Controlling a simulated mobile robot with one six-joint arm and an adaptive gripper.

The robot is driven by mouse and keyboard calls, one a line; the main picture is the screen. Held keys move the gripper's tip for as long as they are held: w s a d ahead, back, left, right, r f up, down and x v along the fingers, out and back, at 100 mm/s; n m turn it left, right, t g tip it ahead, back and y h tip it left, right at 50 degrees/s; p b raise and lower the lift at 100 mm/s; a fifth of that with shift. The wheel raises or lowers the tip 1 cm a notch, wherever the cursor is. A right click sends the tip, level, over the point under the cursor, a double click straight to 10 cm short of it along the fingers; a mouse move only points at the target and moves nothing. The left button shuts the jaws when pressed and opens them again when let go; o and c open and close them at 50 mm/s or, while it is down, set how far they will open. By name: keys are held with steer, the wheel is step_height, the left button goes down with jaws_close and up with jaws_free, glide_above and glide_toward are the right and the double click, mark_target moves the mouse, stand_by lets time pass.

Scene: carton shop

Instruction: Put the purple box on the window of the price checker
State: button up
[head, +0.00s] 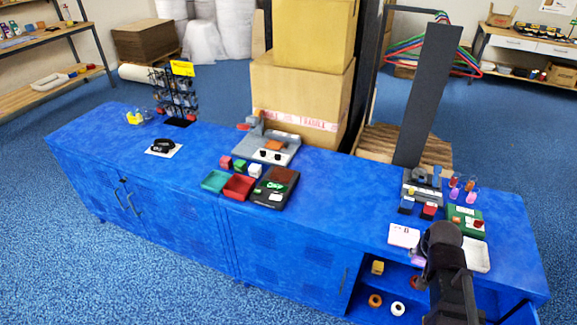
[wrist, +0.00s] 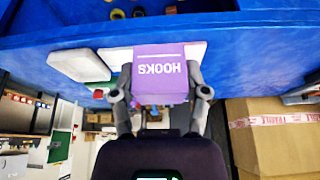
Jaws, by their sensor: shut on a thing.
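My gripper (wrist: 160,90) is shut on the purple box (wrist: 160,72), which carries the upside-down word HOOKS. In the head view the dark gripper (head: 428,262) is at the right front of the blue counter. It mostly hides the box, and only a purple bit (head: 418,262) shows beside it. A dark device with a dark red panel and a small green display (head: 274,187) stands mid-counter, well left of my gripper. It looks like the price checker, but I cannot be sure. Its dark red panel (head: 282,175) looks bare.
A white tray (head: 476,257), a white card (head: 403,236) and a green device (head: 466,212) lie near my gripper. Green (head: 215,181) and red (head: 238,188) trays sit left of the dark device. A tall dark panel (head: 425,95) rises behind the counter. Counter between is mostly clear.

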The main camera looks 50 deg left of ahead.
step_height(320, 180, up, 26)
steer(key=p, duration=2.4)
steer(key=shift+f, duration=0.2)
steer(key=shift+d, duration=0.1)
